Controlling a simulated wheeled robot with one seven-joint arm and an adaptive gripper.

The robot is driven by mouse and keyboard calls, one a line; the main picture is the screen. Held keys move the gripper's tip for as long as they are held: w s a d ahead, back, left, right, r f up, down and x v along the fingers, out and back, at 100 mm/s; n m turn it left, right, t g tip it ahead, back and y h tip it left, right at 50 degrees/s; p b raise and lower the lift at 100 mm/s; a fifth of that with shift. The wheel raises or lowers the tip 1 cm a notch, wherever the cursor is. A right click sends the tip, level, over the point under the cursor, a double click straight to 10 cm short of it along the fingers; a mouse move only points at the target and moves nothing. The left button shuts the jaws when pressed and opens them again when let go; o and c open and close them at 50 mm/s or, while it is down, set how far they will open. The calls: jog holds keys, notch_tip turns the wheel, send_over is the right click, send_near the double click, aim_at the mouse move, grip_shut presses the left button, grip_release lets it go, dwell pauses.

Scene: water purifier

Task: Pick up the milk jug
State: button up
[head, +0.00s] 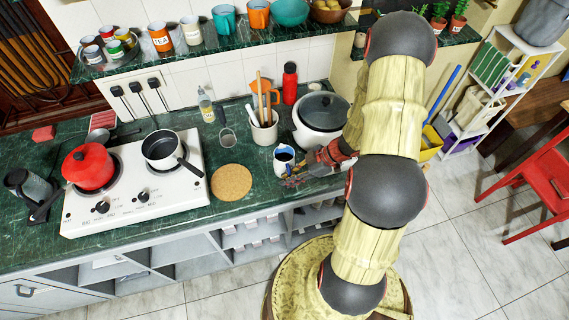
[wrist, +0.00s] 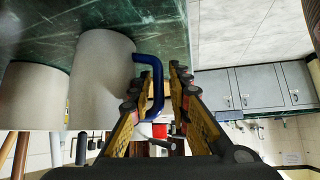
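The milk jug (head: 284,155) is a small white jug with a dark blue inside, upright on the green counter beside the utensil crock. In the wrist view its pale body (wrist: 100,75) and blue handle (wrist: 157,85) show large, with the picture upside down. My gripper (head: 297,178) is at the jug's near right side, low over the counter. In the wrist view my gripper's fingers (wrist: 158,85) are apart, one on each side of the handle, with a gap visible. The head view partly hides the handle behind my gripper.
The utensil crock (head: 264,130) stands close behind the jug, and a rice cooker (head: 322,115) stands behind my gripper. A cork mat (head: 231,182) lies to the left, then a white stove (head: 135,180) with a red pot (head: 88,167) and a saucepan (head: 162,148).

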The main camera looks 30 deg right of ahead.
jog(key=b+x, duration=0.1)
jog(key=x, duration=0.3)
jog(key=shift+r, duration=0.1)
jog(key=shift+c, duration=1)
grip_shut()
jog(key=shift+d, duration=0.1)
